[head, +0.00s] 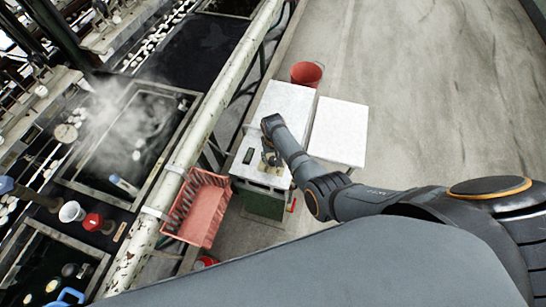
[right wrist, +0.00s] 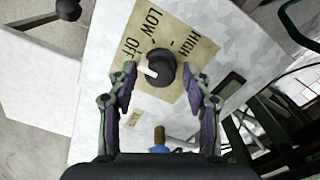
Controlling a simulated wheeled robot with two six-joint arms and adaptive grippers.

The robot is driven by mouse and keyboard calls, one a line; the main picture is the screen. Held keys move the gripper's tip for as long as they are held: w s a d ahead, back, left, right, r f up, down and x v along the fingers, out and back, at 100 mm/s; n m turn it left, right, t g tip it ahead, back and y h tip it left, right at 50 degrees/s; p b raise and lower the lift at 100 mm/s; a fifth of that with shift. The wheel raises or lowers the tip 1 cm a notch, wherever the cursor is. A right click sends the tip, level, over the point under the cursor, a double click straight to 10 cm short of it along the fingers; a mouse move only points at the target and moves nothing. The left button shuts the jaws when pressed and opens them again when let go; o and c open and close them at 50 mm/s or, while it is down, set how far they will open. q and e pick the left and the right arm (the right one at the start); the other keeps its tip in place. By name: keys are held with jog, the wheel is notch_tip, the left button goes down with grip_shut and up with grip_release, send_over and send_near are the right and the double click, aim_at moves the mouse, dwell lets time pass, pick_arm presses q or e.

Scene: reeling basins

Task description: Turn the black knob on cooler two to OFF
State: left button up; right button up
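The black knob (right wrist: 161,68) sits on a tan label plate (right wrist: 185,25) marked LOW, OFF and HIGH in the right wrist view. Its white pointer (right wrist: 151,73) points left and slightly down, just below the OFF lettering. My right gripper (right wrist: 159,72) is open, with one finger on each side of the knob; whether they touch it I cannot tell. In the head view my right gripper (head: 270,158) is over the front part of a white-topped cooler (head: 284,102), and hides the knob. No cooler number is readable. My left gripper is not in view.
A red crate (head: 203,207) stands left of the cooler, beside a worn white pipe (head: 190,145). A red bucket (head: 307,73) is behind, and a white panel (head: 340,132) is at right. Steaming basins (head: 128,135) fill the left. The floor at right is clear.

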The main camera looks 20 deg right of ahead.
aim_at(273, 159)
notch_tip(273, 159, up, 12)
dwell(0.6)
dwell(0.5)
